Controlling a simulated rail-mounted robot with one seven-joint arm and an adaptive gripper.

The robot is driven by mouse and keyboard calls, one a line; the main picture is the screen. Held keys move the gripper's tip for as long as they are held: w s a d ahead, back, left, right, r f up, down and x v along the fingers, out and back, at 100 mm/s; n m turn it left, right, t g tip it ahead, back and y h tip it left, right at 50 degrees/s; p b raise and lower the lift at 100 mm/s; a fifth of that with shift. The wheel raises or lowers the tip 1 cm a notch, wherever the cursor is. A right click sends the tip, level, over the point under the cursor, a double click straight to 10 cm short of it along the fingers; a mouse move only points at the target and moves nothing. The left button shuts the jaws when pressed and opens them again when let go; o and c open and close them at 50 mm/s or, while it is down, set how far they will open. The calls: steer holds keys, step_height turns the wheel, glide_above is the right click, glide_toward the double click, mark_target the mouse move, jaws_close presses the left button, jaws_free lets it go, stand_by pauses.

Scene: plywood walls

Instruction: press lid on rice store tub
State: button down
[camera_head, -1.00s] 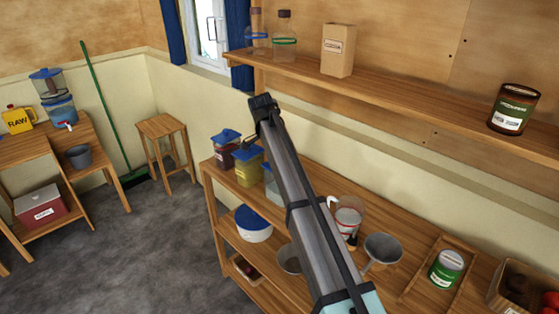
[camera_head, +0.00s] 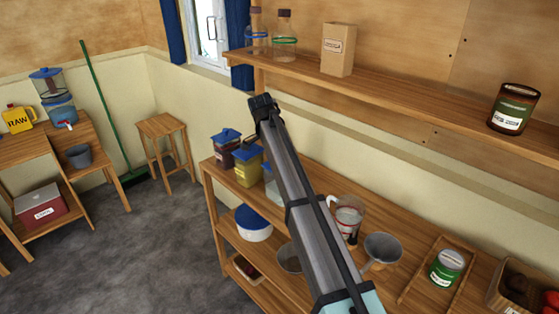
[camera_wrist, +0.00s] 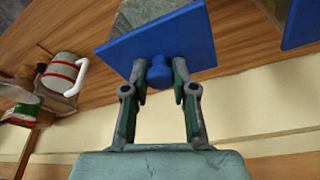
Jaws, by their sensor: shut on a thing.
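In the wrist view my gripper (camera_wrist: 160,80) is shut on the round knob of a blue square lid (camera_wrist: 197,38). The lid lies against the mouth of a clear tub with pale contents (camera_wrist: 135,14), probably the rice tub; I cannot tell whether it is fully seated.
A yellow tub (camera_head: 246,170) and a dark red tub (camera_head: 222,150), both blue-lidded, stand close to the left. A measuring jug (camera_head: 348,217) and a grey funnel (camera_head: 382,249) stand to the right on the bench. A shelf (camera_head: 400,90) runs above.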

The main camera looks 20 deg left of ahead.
stand_by(0.3)
steer(key=shift+c, duration=1.8)
jaws_free()
steer(key=shift+r, duration=0.1)
steer(key=shift+r+p, duration=1.6)
steer(key=shift+r, duration=2.35)
jaws_close()
